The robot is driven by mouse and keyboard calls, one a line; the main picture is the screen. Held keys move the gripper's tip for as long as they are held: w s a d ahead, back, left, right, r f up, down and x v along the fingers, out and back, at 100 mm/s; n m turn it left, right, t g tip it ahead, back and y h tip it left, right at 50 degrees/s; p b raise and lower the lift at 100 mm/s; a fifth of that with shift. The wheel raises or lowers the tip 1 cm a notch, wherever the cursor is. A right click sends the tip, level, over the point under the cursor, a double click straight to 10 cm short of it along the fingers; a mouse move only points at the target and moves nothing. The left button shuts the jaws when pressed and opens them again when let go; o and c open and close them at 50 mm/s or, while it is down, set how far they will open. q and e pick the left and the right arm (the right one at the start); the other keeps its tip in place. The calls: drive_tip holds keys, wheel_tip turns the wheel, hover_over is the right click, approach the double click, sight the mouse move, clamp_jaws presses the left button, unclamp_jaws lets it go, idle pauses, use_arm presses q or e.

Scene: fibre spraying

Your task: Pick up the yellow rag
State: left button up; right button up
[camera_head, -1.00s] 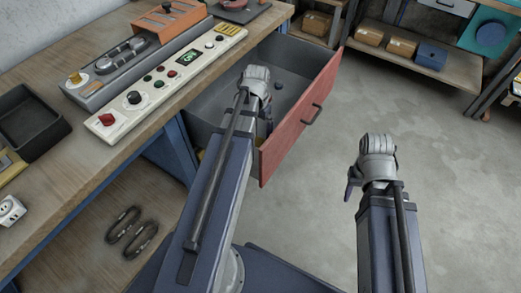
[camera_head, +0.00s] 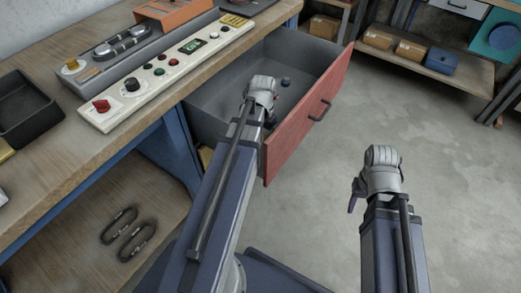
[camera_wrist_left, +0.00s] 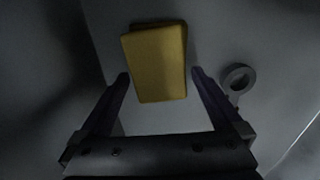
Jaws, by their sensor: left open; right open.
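The yellow rag (camera_wrist_left: 155,62) is a folded, flat rectangle lying on the grey drawer floor in the left wrist view. My left gripper (camera_wrist_left: 161,76) is open and empty, its two dark fingers on either side of the rag's near part. I cannot tell its height above the rag. In the head view my left arm reaches into the open drawer (camera_head: 310,115), which has a red front, and the arm hides the rag and the left fingers. My right gripper (camera_head: 354,192) is over the floor right of the drawer, with little of its fingers showing.
A grey ring (camera_wrist_left: 238,77) lies right of the rag, close to the left gripper's right finger. The drawer walls surround the left hand. The workbench (camera_head: 70,165) with a control panel (camera_head: 165,75) is at the left. Open concrete floor (camera_head: 440,160) is at the right.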

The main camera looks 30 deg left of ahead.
use_arm(q)
drive_tip(key=shift+f, duration=0.45)
drive_tip(key=shift+r, duration=0.15)
use_arm(e)
drive_tip(key=shift+f, duration=0.3)
use_arm(q)
drive_tip(key=shift+c, duration=0.2)
drive_tip(key=c, duration=1.2)
wheel_tip(320, 180, up, 10)
drive_tip(key=p, duration=1)
use_arm(e)
wheel_tip(320, 180, up, 10)
